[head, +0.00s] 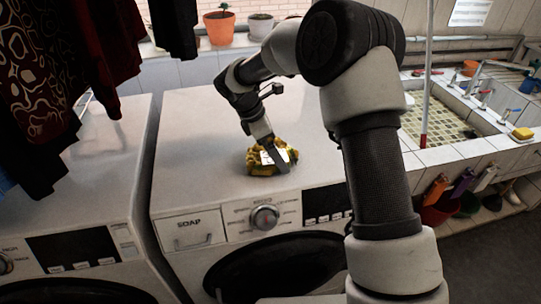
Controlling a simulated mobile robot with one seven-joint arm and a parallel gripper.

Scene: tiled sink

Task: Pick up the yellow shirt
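The yellow shirt (256,162) is a small crumpled bundle with darker patches. It lies on top of the white washing machine (195,120) near its front edge, above the control panel. My gripper (276,158) reaches down from behind and is at the shirt, overlapping its middle and right side in the head view. The fingers are small here and partly blend with the cloth, so I cannot tell whether they are open or closed on it. The part of the shirt behind the fingers is hidden.
A second washing machine (100,165) stands at left, with dark clothes (35,90) hanging over it. Potted plants (219,28) line the sill behind. A tiled sink (445,125) with a yellow sponge (522,133) is at right. The machine top around the shirt is clear.

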